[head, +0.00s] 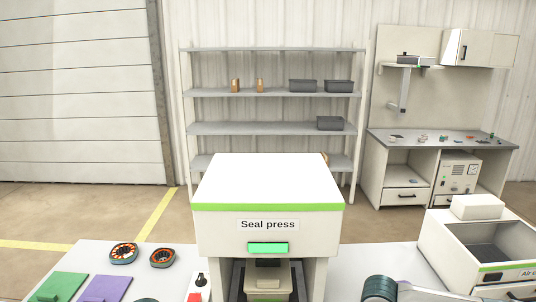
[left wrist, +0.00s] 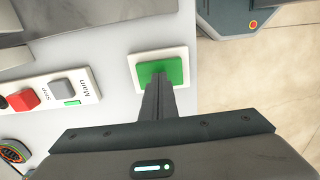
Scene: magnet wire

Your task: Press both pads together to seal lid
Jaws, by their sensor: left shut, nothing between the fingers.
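The seal press (head: 268,180) stands in the centre of the head view, a white block with a green stripe and a lit green panel. Under it is a pale box-like part (head: 268,270) in the dark opening; I cannot tell whether a lid is on it. One green pad (left wrist: 172,66) on a white base shows in the left wrist view. My left gripper (left wrist: 157,82) is shut and empty, its fingertips over the pad's lower edge; whether they touch it is unclear. A second pad cannot be made out. My right gripper is out of view.
A panel (left wrist: 48,95) with a red and a grey button lies left of the pad. Two dark-and-orange rings (head: 124,253), a green plate (head: 62,286) and a purple plate (head: 105,288) lie on the table's left. A white bin (head: 440,248) stands at the right.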

